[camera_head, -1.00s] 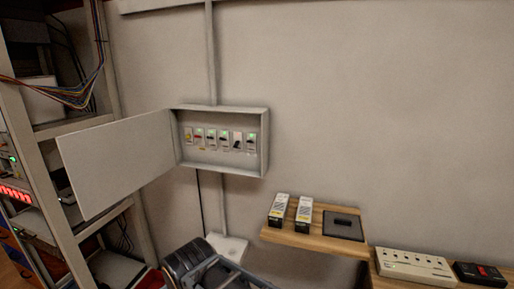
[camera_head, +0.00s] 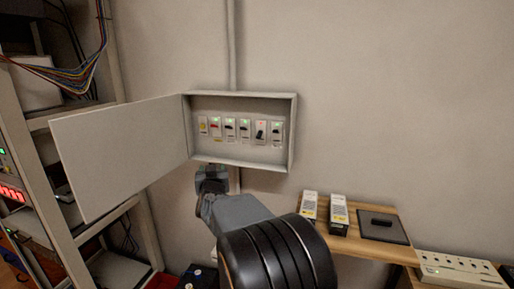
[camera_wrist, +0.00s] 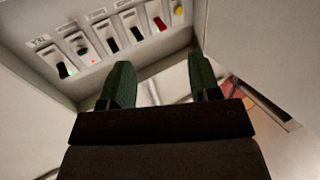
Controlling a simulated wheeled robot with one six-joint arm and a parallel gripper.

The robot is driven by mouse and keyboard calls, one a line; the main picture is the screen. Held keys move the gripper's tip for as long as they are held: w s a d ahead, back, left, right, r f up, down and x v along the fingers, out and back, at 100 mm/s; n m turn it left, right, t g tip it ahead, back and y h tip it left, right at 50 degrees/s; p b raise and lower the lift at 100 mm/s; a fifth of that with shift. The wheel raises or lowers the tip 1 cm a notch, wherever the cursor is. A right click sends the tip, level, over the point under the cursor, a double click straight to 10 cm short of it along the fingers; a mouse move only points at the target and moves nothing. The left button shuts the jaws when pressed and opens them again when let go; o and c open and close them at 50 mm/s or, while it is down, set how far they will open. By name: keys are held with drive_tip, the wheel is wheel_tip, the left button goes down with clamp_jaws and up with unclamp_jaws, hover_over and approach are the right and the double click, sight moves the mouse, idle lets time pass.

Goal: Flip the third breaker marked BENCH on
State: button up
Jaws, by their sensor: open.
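The breaker panel (camera_head: 292,130) hangs open on the wall with a row of several switches. The second from the right (camera_head: 261,132) has a red light and its black lever sits differently from its neighbours; in the wrist view it is this breaker (camera_wrist: 84,48), also red-lit. The other black-levered breakers show green lights. Labels are too small to read, so I cannot confirm BENCH. My gripper (camera_head: 212,172) is just below the panel's lower left edge, touching no switch. In the wrist view its two fingers (camera_wrist: 162,75) are apart and empty, pointing toward the panel.
The panel door (camera_head: 122,155) is swung open to the left, close to my gripper. A rack (camera_head: 75,120) with cables stands at the far left. A wooden shelf (camera_head: 350,243) with two boxes (camera_head: 325,212) is at lower right. The wall right of the panel is clear.

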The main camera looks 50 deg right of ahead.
sight(258, 137)
drive_tip(key=s+d+m+g+h+b, duration=0.1)
drive_tip(key=s+d+m+g+h, duration=0.15)
drive_tip(key=d+h, duration=0.3)
drive_tip(key=s+d+m+g+h+b, duration=0.1)
drive_tip(key=d+m+g+h, duration=0.1)
drive_tip(key=d+m+h, duration=0.3)
drive_tip(key=shift+n+y, duration=0.35)
drive_tip(key=shift+n, duration=0.5)
drive_tip(key=p+x, duration=0.1)
drive_tip(key=x, duration=0.3)
drive_tip(key=p+x, duration=0.2)
drive_tip(key=x, duration=0.3)
drive_tip(key=d+f+p+x, duration=0.1)
drive_tip(key=x, duration=0.4)
drive_tip(key=shift+s+d+r+p, duration=0.1)
drive_tip(key=shift+s+p, duration=0.2)
drive_tip(key=shift+p, duration=0.1)
drive_tip(key=c, duration=0.9)
drive_tip(key=shift+r, duration=0.1)
